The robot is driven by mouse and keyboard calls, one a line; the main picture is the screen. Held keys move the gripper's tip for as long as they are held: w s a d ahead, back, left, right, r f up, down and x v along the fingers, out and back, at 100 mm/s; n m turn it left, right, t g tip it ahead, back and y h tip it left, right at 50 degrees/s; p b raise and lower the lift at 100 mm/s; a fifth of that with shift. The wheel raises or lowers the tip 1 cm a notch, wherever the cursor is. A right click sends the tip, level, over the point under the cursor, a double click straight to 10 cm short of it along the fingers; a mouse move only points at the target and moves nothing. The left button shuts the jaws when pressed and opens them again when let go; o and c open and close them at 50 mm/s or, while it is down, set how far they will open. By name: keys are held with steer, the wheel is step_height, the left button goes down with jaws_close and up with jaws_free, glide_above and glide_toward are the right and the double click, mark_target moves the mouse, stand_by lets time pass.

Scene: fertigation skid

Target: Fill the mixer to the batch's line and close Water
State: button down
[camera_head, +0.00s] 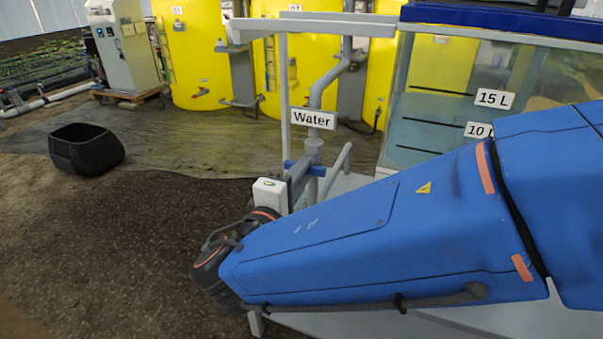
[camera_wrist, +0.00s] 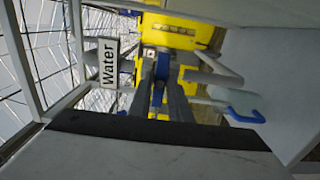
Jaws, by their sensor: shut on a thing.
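The white "Water" sign (camera_head: 313,119) hangs above a grey pipe. A blue valve handle (camera_head: 312,169) is below it on that pipe, partly hidden by my gripper. My gripper (camera_head: 292,180) reaches up to the handle. In the wrist view, the fingers of my gripper (camera_wrist: 162,88) are shut on the blue handle (camera_wrist: 161,68), beside the "Water" sign (camera_wrist: 108,63). The mixer is the clear tank (camera_head: 432,78) at right, with black lines and labels for 15 L (camera_head: 494,99) and 10 L (camera_head: 478,130). Its lower part looks bluish; I cannot tell the exact water level. My arm hides the tank's lower right.
Yellow tanks (camera_head: 200,55) stand at the back. A white control cabinet (camera_head: 122,48) stands at the back left. A black fabric pot (camera_head: 86,149) sits on the soil. The left floor is otherwise open. Grey posts and pipes stand close around my gripper.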

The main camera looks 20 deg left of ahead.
steer(key=shift+m, duration=0.3)
steer(key=shift+f, duration=0.1)
steer(key=c, duration=1.7)
jaws_free()
steer(key=shift+s, duration=0.1)
steer(key=s, duration=0.5)
steer(key=s+a, duration=0.1)
steer(key=s, duration=1.1)
steer(key=shift+s+a, duration=0.1)
steer(key=shift+a, duration=0.05)
